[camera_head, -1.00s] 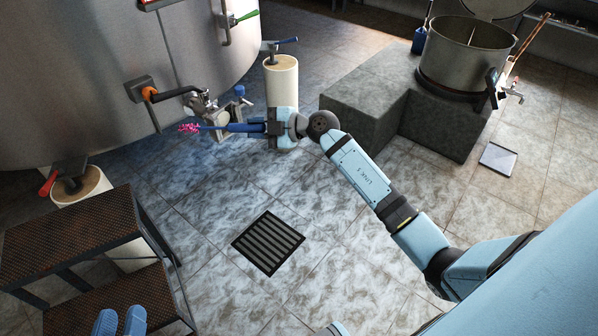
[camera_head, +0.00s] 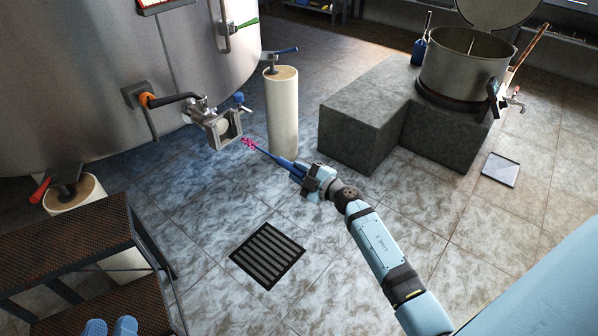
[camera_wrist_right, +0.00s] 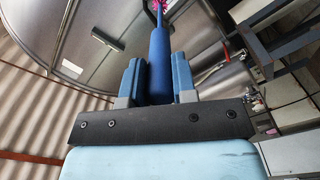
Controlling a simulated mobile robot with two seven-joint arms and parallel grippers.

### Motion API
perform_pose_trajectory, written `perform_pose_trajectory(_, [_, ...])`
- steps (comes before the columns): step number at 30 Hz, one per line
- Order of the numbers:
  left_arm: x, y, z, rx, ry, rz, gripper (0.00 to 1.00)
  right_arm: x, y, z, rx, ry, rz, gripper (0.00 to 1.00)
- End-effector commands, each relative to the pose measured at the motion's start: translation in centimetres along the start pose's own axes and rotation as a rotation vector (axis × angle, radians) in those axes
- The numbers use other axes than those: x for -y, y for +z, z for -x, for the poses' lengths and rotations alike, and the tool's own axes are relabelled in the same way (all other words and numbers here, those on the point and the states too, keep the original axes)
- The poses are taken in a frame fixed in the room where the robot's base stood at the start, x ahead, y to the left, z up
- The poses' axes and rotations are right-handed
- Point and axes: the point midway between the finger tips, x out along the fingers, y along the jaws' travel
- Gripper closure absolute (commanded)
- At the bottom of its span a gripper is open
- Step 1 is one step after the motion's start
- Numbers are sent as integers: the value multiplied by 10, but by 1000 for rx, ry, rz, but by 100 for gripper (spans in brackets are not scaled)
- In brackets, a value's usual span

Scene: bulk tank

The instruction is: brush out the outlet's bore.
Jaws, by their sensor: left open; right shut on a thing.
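The tank's outlet (camera_head: 224,127) is a metal fitting with a square, open end, low on the big steel tank. The brush (camera_head: 275,156) has a blue handle and pink bristles (camera_head: 247,143). Its bristles are just right of and below the outlet's open end and appear outside it. My right gripper (camera_head: 299,170) is shut on the brush handle, which points up and left toward the outlet. In the right wrist view the brush handle (camera_wrist_right: 160,60) sits between the blue fingers, with the bristles at the top edge.
A pale cylindrical post (camera_head: 282,110) stands just right of the outlet. A brown stepped platform (camera_head: 75,245) is at the left. A grey stone block (camera_head: 365,125) carries a steel pot (camera_head: 465,62). A floor grate (camera_head: 267,255) lies in open tiled floor.

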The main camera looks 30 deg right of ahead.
Motion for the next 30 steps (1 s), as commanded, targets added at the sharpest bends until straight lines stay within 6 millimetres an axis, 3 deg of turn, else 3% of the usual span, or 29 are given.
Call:
perform_pose_trajectory(5, [3, 6, 2, 37, -15, -5, 57, -1, 1, 2, -5, 0, -2, 98])
perform_pose_trajectory(30, [13, 20, 5, 115, -45, -18, 57, -1, 1, -66, -6, 1, -2, 98])
